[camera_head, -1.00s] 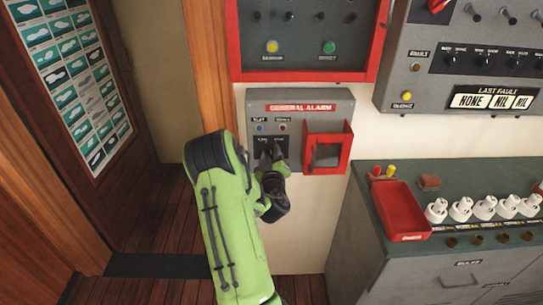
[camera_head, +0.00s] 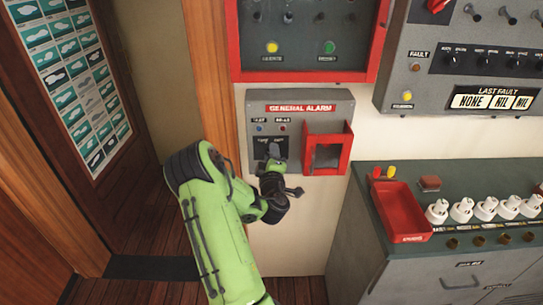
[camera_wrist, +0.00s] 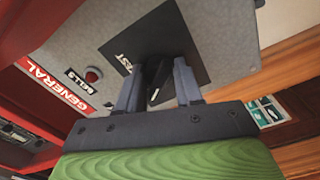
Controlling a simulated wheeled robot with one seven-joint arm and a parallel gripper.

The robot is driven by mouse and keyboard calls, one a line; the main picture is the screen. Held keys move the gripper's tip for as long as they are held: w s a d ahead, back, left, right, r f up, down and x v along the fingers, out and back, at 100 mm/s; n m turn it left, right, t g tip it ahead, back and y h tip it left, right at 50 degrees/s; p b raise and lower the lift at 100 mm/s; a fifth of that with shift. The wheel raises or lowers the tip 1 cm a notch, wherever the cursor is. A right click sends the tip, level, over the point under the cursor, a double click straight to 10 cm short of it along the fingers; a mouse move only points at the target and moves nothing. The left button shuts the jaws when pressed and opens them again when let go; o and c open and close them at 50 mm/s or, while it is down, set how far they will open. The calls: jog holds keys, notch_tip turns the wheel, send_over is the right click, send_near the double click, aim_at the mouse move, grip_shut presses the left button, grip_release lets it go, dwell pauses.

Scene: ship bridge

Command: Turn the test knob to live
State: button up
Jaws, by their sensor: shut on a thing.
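The grey general alarm box (camera_head: 344,105) hangs on the wall, with a red-framed compartment on its right side. The test knob (camera_wrist: 156,76) is a black knob on a dark square plate marked TEST (camera_wrist: 150,45) in the wrist view. My gripper (camera_wrist: 157,88) is shut on the knob, one finger on each side. In the head view my gripper (camera_head: 272,160) reaches the box's lower left from below and hides most of the knob. The knob's white pointer line shows in the wrist view, but I cannot tell which label it points at.
The red-framed compartment (camera_head: 326,141) stands out close to the right of my gripper. A red panel (camera_head: 305,76) is above. A counter with a red tray (camera_head: 405,212) and several white fittings is at right. A wooden doorway is at left.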

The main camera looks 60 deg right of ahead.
jog(key=shift+s+f, duration=0.1)
jog(key=shift+f, duration=0.1)
jog(key=o, duration=1)
jog(key=shift+r, duration=0.1)
